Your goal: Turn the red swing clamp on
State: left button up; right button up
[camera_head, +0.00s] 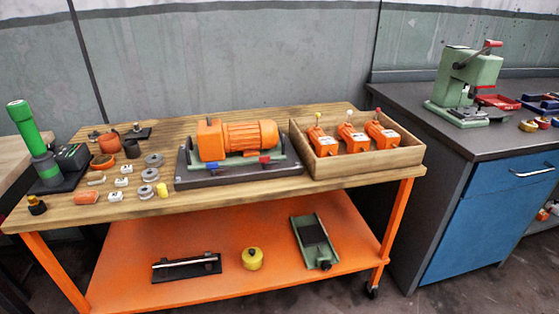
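The red swing clamp (264,160) sits at the front of the dark fixture base (240,177), below the right part of the orange motor unit (238,138). A similar blue clamp (212,168) is to its left on the same base. The clamps are small in the picture, and I cannot tell whether the red one is on or off. Neither of my grippers is in view, and nothing touches the fixture.
A wooden box (365,160) with three orange units stands right of the fixture. Several loose rings and small parts lie to the left, by a green-handled tool (26,128). A green press (467,85) stands on the dark counter. The table's front strip is mostly clear.

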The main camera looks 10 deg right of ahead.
aim_at(266, 161)
jog(key=z, duration=0.9)
jog(key=i, duration=0.85)
jog(key=u, duration=1.55)
